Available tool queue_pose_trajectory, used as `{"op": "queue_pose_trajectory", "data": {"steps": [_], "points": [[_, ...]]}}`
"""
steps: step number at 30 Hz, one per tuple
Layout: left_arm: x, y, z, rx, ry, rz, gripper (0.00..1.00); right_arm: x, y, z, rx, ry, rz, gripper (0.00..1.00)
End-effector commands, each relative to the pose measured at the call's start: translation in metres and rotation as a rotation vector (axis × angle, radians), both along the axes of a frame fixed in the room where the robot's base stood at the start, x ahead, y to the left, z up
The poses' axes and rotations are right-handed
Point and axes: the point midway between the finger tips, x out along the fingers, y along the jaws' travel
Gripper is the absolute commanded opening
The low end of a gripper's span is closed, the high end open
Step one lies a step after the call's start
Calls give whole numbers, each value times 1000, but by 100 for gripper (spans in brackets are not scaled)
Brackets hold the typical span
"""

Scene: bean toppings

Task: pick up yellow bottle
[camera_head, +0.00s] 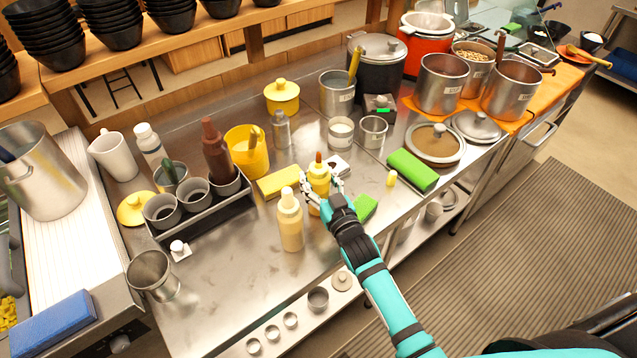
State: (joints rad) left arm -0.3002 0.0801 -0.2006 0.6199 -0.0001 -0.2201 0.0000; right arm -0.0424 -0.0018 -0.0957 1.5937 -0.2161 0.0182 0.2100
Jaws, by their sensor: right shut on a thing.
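A yellow bottle (318,179) with an orange-brown nozzle stands upright on the steel counter (236,272). My right gripper (322,196) is shut on it, with fingers around its lower body. I cannot tell whether its base is clear of the counter. A paler, cream-yellow squeeze bottle (290,222) stands just to its left, close to the gripper. My left gripper is not in view.
A yellow sponge (279,181) lies behind the bottles, and green blocks (413,170) lie to the right. A rack of grey cups (196,198) with a brown bottle (216,150) stands left. The front counter is mostly clear.

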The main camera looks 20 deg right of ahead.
Motion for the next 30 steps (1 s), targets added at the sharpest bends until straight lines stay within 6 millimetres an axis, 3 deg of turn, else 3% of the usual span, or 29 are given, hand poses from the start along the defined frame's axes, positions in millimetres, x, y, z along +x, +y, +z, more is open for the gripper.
{"op": "queue_pose_trajectory", "data": {"steps": [6, 24, 30], "points": [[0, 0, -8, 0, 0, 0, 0, 0, 1, 30, 0, -11, 2, 38], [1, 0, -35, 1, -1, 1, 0, -130, 1, 39, 1, -2, 1, 38], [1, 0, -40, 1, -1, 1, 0, -154, 1, 43, 1, -3, 1, 38]]}}
